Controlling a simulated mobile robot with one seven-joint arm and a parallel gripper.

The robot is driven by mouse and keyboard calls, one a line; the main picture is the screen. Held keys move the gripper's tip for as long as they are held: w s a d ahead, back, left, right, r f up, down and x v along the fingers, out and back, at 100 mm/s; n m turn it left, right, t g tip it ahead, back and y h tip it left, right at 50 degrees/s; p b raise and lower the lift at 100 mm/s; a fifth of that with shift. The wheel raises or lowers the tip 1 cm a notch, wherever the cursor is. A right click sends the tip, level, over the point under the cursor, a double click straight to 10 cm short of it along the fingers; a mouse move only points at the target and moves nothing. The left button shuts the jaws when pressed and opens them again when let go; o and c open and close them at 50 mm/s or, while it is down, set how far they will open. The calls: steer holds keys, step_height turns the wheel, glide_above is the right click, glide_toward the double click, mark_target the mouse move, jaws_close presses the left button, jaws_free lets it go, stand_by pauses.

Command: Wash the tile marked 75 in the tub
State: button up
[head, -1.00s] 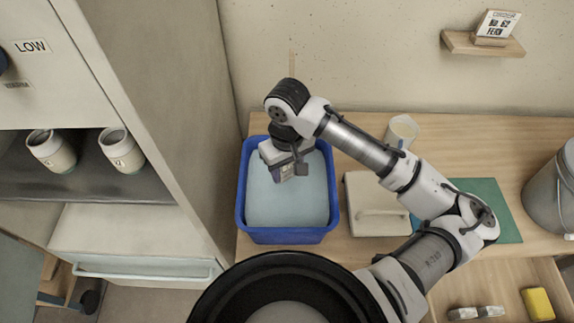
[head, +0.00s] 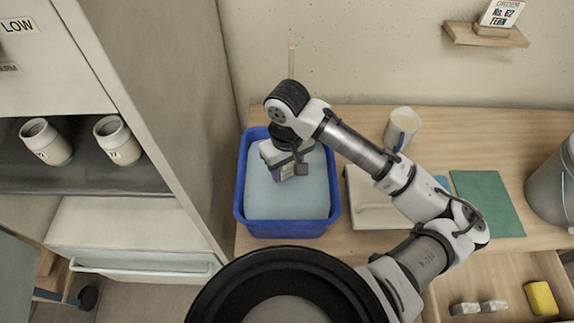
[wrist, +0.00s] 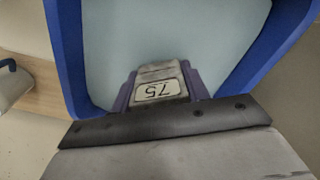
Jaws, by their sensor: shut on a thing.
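The blue tub (head: 239,190) stands on the wooden counter, filled with pale blue water (head: 287,205). My gripper (head: 290,172) is over the tub and shut on the tile marked 75. In the wrist view the tile (wrist: 158,90) sits between the purple-edged fingers of the gripper (wrist: 157,95), its number label upside down. The tub's blue walls (wrist: 66,55) frame the tile there. I cannot tell whether the tile's lower edge touches the water. In the head view the tile is mostly hidden by the gripper.
A white cup (head: 402,128), a pale lidded box (head: 370,212) and a green mat (head: 487,202) are right of the tub. A grey bucket (head: 552,190) stands far right. A yellow sponge (head: 541,298) lies in the open drawer. A tall cabinet (head: 165,100) with two pots is close left.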

steer(key=shift+f+b, duration=2.45)
steer(key=shift+f, duration=1)
steer(key=shift+a, duration=0.15)
steer(key=shift+a, duration=0.5)
steer(key=shift+d, duration=0.1)
steer(key=shift+d, duration=1.15)
steer(key=shift+a+p, duration=0.4)
steer(key=shift+a, duration=0.85)
